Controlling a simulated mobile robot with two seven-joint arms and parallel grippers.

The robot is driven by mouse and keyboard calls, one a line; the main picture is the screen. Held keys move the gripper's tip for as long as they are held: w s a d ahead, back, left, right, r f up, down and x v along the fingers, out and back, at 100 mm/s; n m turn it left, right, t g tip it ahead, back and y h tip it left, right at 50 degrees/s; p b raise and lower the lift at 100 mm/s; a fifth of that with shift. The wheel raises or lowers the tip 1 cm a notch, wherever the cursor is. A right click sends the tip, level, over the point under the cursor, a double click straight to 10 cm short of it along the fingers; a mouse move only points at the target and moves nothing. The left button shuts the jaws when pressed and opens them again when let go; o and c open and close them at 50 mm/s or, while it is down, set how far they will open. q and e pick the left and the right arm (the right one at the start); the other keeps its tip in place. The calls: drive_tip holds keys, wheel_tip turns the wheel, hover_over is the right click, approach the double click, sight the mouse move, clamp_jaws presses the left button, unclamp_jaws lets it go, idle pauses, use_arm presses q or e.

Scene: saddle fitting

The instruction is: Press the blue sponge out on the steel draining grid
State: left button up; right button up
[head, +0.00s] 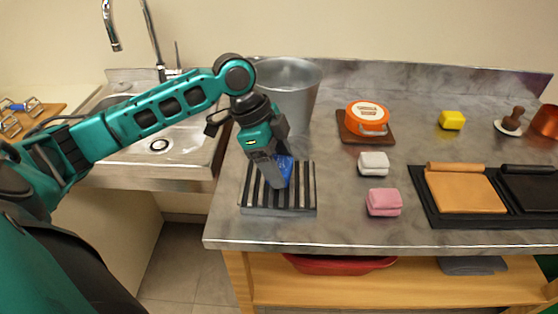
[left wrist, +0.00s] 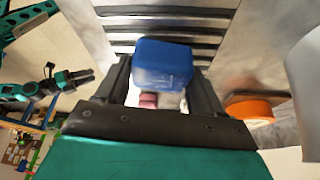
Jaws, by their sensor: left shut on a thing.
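The steel draining grid (head: 308,190) has dark slots and lies at the left end of the counter. My left gripper (head: 279,178) points down over it and is shut on the blue sponge (head: 286,166). In the left wrist view the sponge (left wrist: 163,66) sits between the two dark fingers, with the grid bars (left wrist: 165,21) beyond it. I cannot tell whether the sponge touches the bars. The head view does not show my right gripper. Part of a teal arm with a dark end (left wrist: 62,82) shows small at the left of the left wrist view.
A metal bucket (head: 290,85) stands just behind the grid, and the sink (head: 165,145) is to the left. A white sponge (head: 374,162) and a pink sponge (head: 384,202) lie to the right.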

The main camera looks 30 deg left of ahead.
use_arm(q)
drive_tip(key=shift+f, duration=0.55)
idle(0.7)
drive_tip(key=shift+r, duration=0.1)
wheel_tip(320, 180, up, 3)
drive_tip(key=p, duration=0.3)
drive_tip(key=shift+f, duration=0.2)
drive_tip(key=shift+r+p, duration=0.55)
drive_tip(key=shift+r, duration=1.65)
drive_tip(key=shift+f, duration=0.1)
